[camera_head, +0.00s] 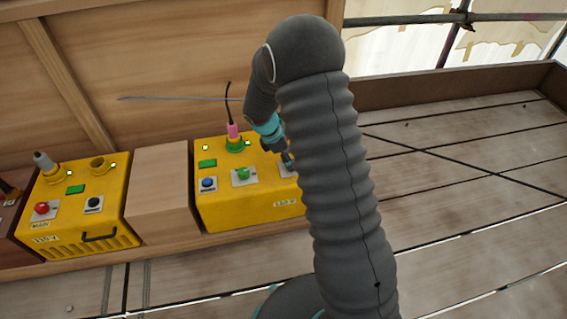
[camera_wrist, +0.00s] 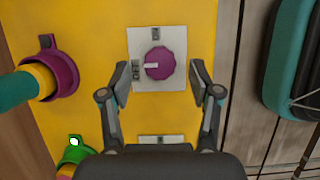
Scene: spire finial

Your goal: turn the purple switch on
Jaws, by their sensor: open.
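The purple switch (camera_wrist: 166,63) is a round knob on a white plate (camera_wrist: 139,41) on the yellow box. A white mark on the knob points left, towards a small label that I cannot read surely; another small label sits at the plate's top. My gripper (camera_wrist: 160,75) is open, with one finger on each side of the knob and a gap on both sides. In the head view my gripper (camera_head: 287,160) is over the right part of the yellow box (camera_head: 235,212), and my arm hides the purple switch there.
The yellow box also carries a blue button (camera_head: 208,183), a green knob (camera_head: 243,174) and a pink plug (camera_head: 233,131) with a black cable. A purple socket (camera_wrist: 66,75) holds a teal plug left of my fingers. Another yellow box (camera_head: 80,228) stands left, past a wooden block (camera_head: 160,190).

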